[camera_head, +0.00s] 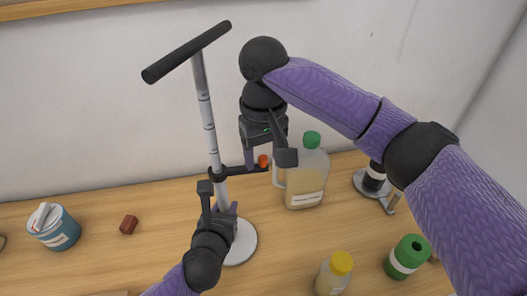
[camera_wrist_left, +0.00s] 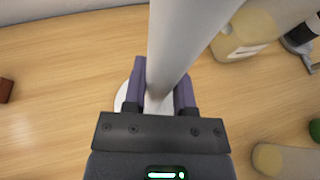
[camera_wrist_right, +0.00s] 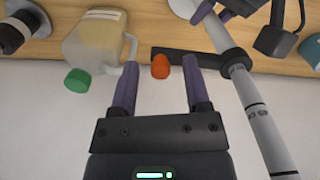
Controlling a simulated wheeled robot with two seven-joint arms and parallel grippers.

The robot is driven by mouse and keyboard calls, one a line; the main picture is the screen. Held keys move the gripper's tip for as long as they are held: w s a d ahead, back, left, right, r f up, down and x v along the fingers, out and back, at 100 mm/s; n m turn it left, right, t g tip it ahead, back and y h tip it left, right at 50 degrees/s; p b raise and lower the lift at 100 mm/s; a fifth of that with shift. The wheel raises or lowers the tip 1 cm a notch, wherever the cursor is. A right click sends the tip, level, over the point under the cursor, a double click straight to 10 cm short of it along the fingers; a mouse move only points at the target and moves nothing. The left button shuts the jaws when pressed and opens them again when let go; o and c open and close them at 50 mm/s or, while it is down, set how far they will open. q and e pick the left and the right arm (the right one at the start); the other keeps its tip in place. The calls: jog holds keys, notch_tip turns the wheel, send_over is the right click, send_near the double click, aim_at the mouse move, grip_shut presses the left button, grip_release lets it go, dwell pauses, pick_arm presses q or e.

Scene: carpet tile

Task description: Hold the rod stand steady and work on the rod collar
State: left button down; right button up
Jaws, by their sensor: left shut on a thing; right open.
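The rod stand has a pale upright rod (camera_head: 208,122), a black crossbar on top and a round white base (camera_head: 240,245) on the table. The black rod collar (camera_head: 218,173) sits around the rod, with a dark arm reaching right to an orange knob (camera_head: 263,161). My left gripper (camera_head: 222,207) is shut on the rod below the collar; the left wrist view shows the rod (camera_wrist_left: 185,45) between its fingers. My right gripper (camera_wrist_right: 159,75) is open, pointing down by the knob. In the right wrist view the orange knob (camera_wrist_right: 161,66) appears between its fingertips, with gaps at both sides.
A jug (camera_head: 305,180) with a green cap stands just right of the knob, close to my right gripper. A yellow-capped bottle (camera_head: 335,273) and a green container (camera_head: 407,257) stand at front right. A blue tin (camera_head: 54,228) and a small brown block (camera_head: 129,224) are at left.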

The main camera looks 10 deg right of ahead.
aim_at(264, 158)
jog(key=shift+r, duration=0.1)
notch_tip(264, 158, up, 12)
dwell(0.4)
